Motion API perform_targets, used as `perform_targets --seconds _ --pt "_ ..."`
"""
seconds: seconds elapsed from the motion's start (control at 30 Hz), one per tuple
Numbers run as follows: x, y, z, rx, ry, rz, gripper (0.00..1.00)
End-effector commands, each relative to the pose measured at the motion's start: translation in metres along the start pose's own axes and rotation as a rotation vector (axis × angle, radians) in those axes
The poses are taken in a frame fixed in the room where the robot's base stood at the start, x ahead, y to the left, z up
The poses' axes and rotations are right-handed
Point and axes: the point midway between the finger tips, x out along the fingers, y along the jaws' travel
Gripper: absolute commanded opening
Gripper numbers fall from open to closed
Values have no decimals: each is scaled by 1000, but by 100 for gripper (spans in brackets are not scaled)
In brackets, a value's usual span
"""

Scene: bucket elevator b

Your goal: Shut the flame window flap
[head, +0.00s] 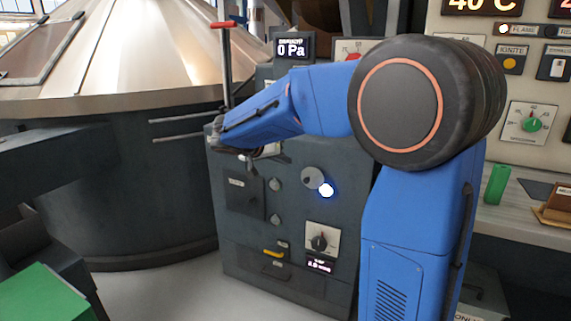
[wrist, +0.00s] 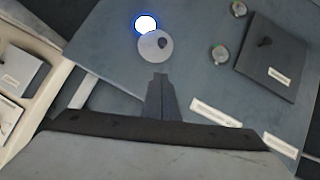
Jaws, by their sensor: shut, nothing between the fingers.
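The flame window (head: 326,190) is a bright blue-white round glow on the front of the dark grey cabinet. Its flap (head: 311,178) is a grey disc with a small dark knob, swung to the upper left of the glow in the head view. Most of the window is uncovered. In the wrist view the glowing window (wrist: 145,23) shows at the top, with the flap (wrist: 156,46) just below it, overlapping its edge. My gripper (wrist: 160,82) is shut and empty, its tips below the flap in that view and seemingly apart from it. In the head view my arm largely hides the gripper.
The cabinet (head: 235,240) also carries a square dark hatch (wrist: 272,57), round knobs (wrist: 220,55) and a dial (head: 321,241). A red-topped lever (head: 224,50) stands at its upper left. A large metal vessel (head: 130,170) is left. A control panel (head: 530,90) is right.

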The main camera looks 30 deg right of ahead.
Motion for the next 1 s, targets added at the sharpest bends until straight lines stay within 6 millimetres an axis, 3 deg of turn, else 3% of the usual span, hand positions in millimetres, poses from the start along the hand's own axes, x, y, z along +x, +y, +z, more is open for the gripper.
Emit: perform_targets --seconds 0.43,0.5,0.7,1.0 --pt "79 1 1 -1 -3 2 0" --pt "87 1 9 -2 -4 2 0" --pt "102 0 24 -1 -3 0 0" --pt "106 0 29 0 -1 0 0"
